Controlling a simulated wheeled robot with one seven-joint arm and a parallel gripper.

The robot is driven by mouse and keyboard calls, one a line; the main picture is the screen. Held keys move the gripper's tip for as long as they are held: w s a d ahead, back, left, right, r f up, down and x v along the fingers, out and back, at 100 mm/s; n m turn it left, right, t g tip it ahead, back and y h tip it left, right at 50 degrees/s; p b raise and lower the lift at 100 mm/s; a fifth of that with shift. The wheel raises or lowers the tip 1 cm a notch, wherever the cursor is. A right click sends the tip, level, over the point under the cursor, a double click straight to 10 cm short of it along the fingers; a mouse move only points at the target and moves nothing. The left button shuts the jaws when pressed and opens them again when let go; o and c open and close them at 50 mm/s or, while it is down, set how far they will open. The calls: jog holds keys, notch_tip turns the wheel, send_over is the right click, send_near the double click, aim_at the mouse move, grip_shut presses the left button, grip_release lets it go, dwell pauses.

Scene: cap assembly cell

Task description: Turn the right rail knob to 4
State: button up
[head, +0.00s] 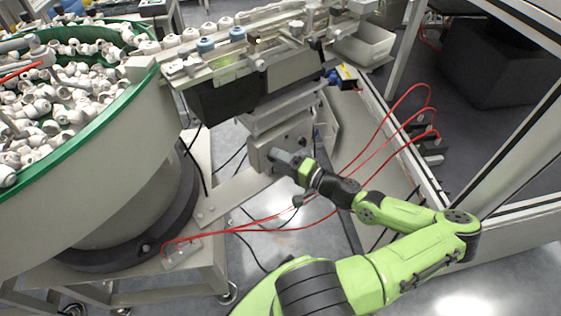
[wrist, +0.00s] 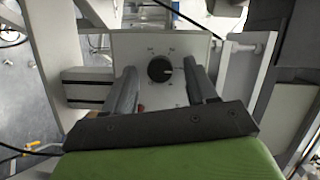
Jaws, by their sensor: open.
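The right rail knob (wrist: 159,69) is a round black dial with a white pointer mark, on a light grey panel (wrist: 128,45) in the wrist view. The scale marks around it are too small to read. My gripper (wrist: 160,84) is open, with one finger to the left and one to the right of the knob in the picture; I see no contact. In the head view my gripper (head: 275,156) is at the front of the grey control box (head: 293,138) under the rail. There the gripper hides the knob.
A large bowl feeder (head: 110,140) full of white caps stands at the left. The rail (head: 225,52) carries caps above the box. Red air hoses (head: 385,150) loop close to my arm. A frame post (head: 500,130) stands at the right.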

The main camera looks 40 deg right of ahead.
jog(key=c, duration=1.1)
jog(key=shift+o, duration=0.2)
jog(key=shift+m, duration=0.3)
jog(key=m+t+p, duration=0.1)
jog(key=m, duration=0.3)
jog(key=m+t+p, duration=0.1)
jog(key=m, duration=0.3)
jog(key=m+t+h+p, duration=0.1)
jog(key=m, duration=0.2)
jog(key=shift+a+f+m, duration=0.1)
jog(key=shift+f+m, duration=0.3)
jog(key=shift+t+h, duration=0.3)
jog(key=o, duration=1.1)
jog(key=shift+c, duration=0.2)
